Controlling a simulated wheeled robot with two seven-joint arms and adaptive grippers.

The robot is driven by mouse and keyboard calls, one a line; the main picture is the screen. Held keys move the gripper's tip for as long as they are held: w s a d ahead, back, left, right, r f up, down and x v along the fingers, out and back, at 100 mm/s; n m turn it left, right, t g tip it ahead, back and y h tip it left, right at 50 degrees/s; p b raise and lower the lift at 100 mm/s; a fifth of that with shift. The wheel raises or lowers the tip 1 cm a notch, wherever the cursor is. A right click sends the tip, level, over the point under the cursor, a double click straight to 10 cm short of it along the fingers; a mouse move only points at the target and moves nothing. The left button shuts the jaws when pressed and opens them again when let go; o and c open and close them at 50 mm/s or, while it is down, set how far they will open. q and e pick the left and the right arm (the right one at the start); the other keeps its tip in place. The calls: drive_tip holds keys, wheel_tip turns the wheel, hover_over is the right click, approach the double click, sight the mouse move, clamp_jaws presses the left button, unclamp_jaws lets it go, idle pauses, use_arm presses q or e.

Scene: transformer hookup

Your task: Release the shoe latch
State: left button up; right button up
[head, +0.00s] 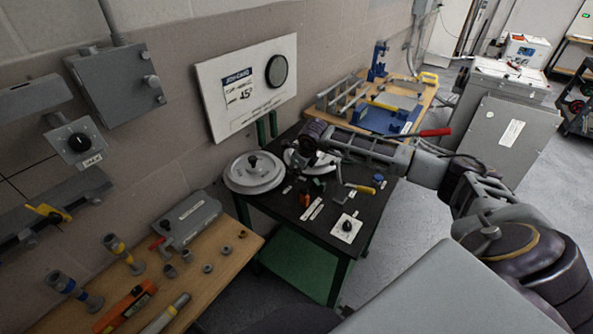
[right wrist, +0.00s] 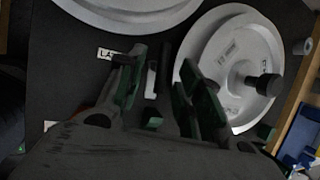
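My right gripper (head: 308,160) reaches over the black-topped table (head: 345,222), beside the grey round discs. In the right wrist view its two green-padded fingers stand apart (right wrist: 164,66). A dark, narrow upright piece with a pale side (right wrist: 152,78) shows between the fingers; I cannot tell whether it is the shoe latch or whether a finger touches it. A label starting "LA" (right wrist: 106,53) lies beside the left finger. A grey disc with a black knob (right wrist: 240,80) lies to the right, and another pale disc (right wrist: 130,12) at the top. My left gripper is out of view.
A lever with a yellow grip (head: 360,188) and a dial plate (head: 346,228) are on the table's right half. A wooden bench (head: 225,262) with tools stands at left, another (head: 425,92) with a blue fixture behind. A wall panel (head: 212,95) rises behind.

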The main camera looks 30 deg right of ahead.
drive_tip(key=v, duration=0.9)
drive_tip(key=shift+r, duration=0.2)
drive_tip(key=shift+d+r, duration=0.1)
drive_tip(key=shift+c, duration=0.3)
